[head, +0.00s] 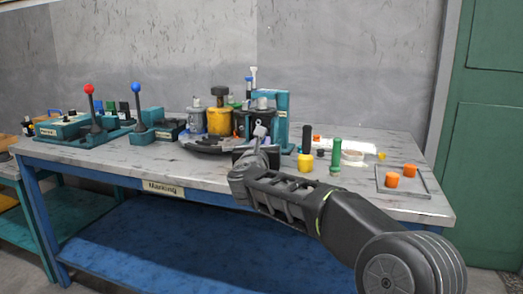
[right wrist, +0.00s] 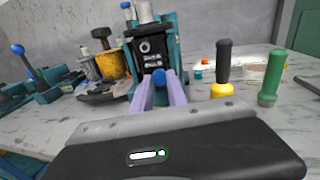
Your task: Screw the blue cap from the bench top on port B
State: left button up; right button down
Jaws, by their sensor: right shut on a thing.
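My right gripper (right wrist: 160,87) reaches toward the black-faced block (right wrist: 150,48) of the teal-framed unit. Its two pale fingers are shut on the blue cap (right wrist: 159,76), which sits between the fingertips close in front of the block's lower face. I cannot tell whether the cap touches the block. Any port behind the cap is hidden, and the white markings on the face are too small to read surely. In the head view the right gripper (head: 260,142) is in front of the teal unit (head: 283,118), and the cap cannot be made out. My left gripper is not in view.
A black-and-yellow tool (head: 305,158) and a green-handled tool (head: 335,156) stand right of the gripper. A yellow-and-black part (head: 219,118) stands left of the unit. Lever boxes (head: 140,128) are further left.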

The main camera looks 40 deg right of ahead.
jog(key=shift+f+m+b, duration=0.2)
jog(key=shift+m+b, duration=0.7)
jog(key=shift+b, duration=0.15)
jog(key=shift+r+m+b, duration=0.15)
jog(key=shift+m+b, duration=0.15)
jog(key=shift+b, duration=0.05)
jog(key=c, duration=1.5)
grip_release()
